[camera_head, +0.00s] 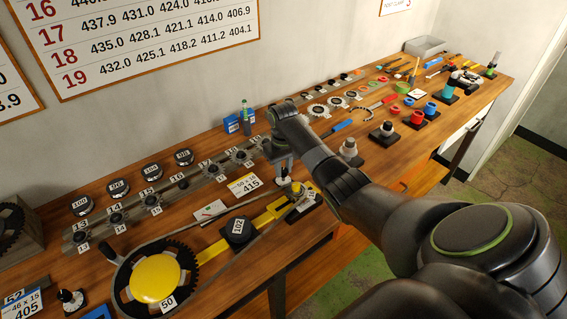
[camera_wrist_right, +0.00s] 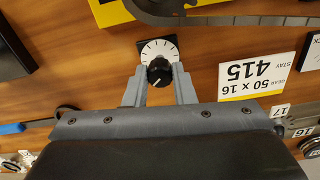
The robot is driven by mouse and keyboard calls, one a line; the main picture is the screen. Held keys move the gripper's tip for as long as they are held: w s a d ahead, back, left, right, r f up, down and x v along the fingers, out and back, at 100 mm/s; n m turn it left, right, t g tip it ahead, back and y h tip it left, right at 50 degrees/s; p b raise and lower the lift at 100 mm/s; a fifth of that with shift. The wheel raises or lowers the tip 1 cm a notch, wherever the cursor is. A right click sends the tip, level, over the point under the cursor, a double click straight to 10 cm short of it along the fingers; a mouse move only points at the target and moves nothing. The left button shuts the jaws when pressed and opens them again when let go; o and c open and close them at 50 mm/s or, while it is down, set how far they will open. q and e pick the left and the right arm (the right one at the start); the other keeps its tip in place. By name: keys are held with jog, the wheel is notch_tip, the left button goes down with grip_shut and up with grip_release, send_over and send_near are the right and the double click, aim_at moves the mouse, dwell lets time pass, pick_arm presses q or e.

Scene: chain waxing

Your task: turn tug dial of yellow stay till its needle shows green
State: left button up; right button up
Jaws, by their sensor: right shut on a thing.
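The yellow stay (camera_head: 215,249) runs from the large chainring with its yellow hub (camera_head: 155,278) up to the right, with a chain along it. Part of it shows at the top of the right wrist view (camera_wrist_right: 168,5). The tug dial has a white ticked face (camera_wrist_right: 150,50) and a black knob (camera_wrist_right: 160,73) with a pale mark pointing down. My right gripper (camera_wrist_right: 160,84) is shut on the knob, one finger on each side. In the head view my right gripper (camera_head: 284,176) reaches down near the stay's right end. I cannot make out the needle or its colour. My left gripper is out of view.
A white card reading 50 x 16, 415 (camera_head: 244,185) lies beside the dial. A small white card with a coloured mark (camera_head: 209,210) lies left of it. A rail of numbered sprockets (camera_head: 150,200) runs behind. Several tools and stands fill the table's far right.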

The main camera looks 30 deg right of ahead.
aim_at(283, 169)
jog(key=m+p, duration=0.2)
jog(key=m, duration=0.1)
jog(key=shift+r+p, duration=0.2)
jog(key=shift+p, duration=0.1)
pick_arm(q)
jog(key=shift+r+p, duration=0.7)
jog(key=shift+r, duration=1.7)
pick_arm(e)
jog(key=shift+f+m, duration=0.1)
jog(key=shift+m, duration=1.1)
jog(key=o, duration=1)
jog(key=shift+f, duration=0.1)
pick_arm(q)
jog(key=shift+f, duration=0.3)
pick_arm(e)
jog(key=shift+r, duration=8.75)
